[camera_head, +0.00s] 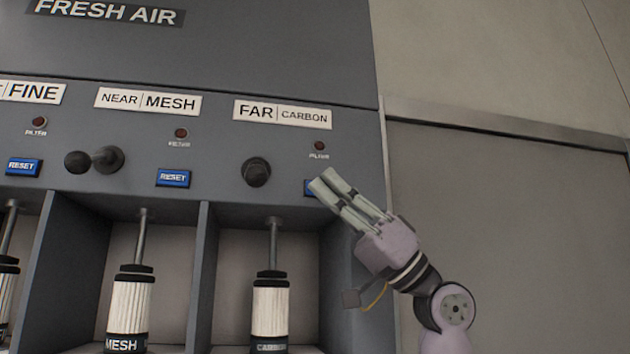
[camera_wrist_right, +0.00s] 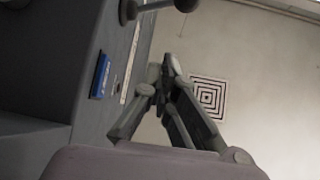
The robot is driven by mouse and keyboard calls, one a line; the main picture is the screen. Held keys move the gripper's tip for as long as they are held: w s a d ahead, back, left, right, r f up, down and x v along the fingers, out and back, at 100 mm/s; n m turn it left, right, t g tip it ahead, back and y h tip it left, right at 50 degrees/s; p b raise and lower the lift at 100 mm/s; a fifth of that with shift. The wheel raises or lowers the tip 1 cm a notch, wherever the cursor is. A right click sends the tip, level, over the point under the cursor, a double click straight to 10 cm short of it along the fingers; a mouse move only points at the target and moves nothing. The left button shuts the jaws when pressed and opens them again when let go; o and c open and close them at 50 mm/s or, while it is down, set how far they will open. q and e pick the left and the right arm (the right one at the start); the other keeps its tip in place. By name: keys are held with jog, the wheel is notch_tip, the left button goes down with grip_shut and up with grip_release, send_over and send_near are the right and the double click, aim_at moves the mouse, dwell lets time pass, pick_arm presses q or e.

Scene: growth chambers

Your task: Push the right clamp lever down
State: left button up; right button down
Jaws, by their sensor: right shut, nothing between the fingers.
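The right clamp lever (camera_head: 256,172) is a dark round knob on the grey panel below the FAR CARBON label. It appears to point out toward the head camera, so its stalk is hidden. My right gripper (camera_head: 328,181) is to the right of the lever, apart from it, its fingers shut and empty. The fingertips overlap the blue reset button below the carbon lamp in the head view; I cannot tell whether they touch it. In the right wrist view the shut fingers (camera_wrist_right: 164,82) point up, and a dark knob (camera_wrist_right: 128,10) shows at the top edge. My left gripper is not in view.
Another lever (camera_head: 78,162) sits under the NEAR MESH label, with a blue reset button (camera_head: 173,178) beside it. Below, open bays hold a mesh filter (camera_head: 130,308) and a carbon filter (camera_head: 270,308). A plain wall panel (camera_head: 510,240) lies to the right.

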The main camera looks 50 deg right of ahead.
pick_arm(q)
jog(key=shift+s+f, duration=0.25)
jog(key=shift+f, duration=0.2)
pick_arm(e)
jog(key=shift+s+d+f, duration=0.55)
jog(key=shift+s+d, duration=0.1)
jog(key=shift+d, duration=0.25)
jog(key=shift+s+d, duration=0.1)
